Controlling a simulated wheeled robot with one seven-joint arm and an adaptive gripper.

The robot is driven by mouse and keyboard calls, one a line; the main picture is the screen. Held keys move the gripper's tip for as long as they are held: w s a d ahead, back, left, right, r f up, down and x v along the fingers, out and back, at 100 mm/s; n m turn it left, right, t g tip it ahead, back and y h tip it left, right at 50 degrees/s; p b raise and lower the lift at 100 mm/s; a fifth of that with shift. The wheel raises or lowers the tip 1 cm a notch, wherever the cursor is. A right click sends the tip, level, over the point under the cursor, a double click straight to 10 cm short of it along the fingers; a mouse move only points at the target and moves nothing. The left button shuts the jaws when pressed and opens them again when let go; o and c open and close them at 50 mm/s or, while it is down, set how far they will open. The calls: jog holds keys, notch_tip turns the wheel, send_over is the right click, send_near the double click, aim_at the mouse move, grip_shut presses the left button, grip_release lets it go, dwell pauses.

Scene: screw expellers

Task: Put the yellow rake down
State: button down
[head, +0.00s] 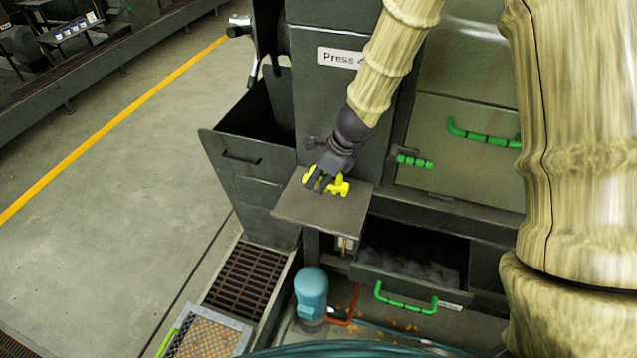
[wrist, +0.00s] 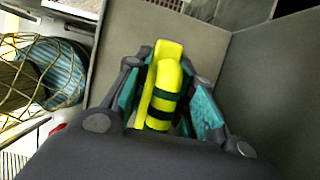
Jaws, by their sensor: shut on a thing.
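The yellow rake (head: 341,187) is at the small grey shelf (head: 318,211) on the front of the press. My gripper (head: 322,181) is over the shelf, with the rake between its fingers. In the wrist view the rake (wrist: 164,85) shows as a yellow piece with dark bands. It lies between the two teal-padded fingers of my gripper (wrist: 168,100). The rake is low over the shelf or touching it; I cannot tell which. Its lower part is hidden by my gripper.
A dark open bin (head: 250,160) stands left of the shelf. Below is an open drawer with a green handle (head: 405,303), and a blue motor (head: 311,290). Green handles (head: 483,133) are on the press doors at right. Bare shelf shows in front of the rake.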

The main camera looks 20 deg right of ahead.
jog(key=shift+w+d, duration=0.1)
jog(key=shift+w, duration=0.2)
jog(key=shift+f+p, duration=0.45)
jog(key=shift+f, duration=1.35)
jog(key=shift+f, duration=0.15)
jog(key=c, duration=1.2)
grip_release()
jog(key=shift+b+v, duration=0.45)
jog(key=shift+v, duration=5.7)
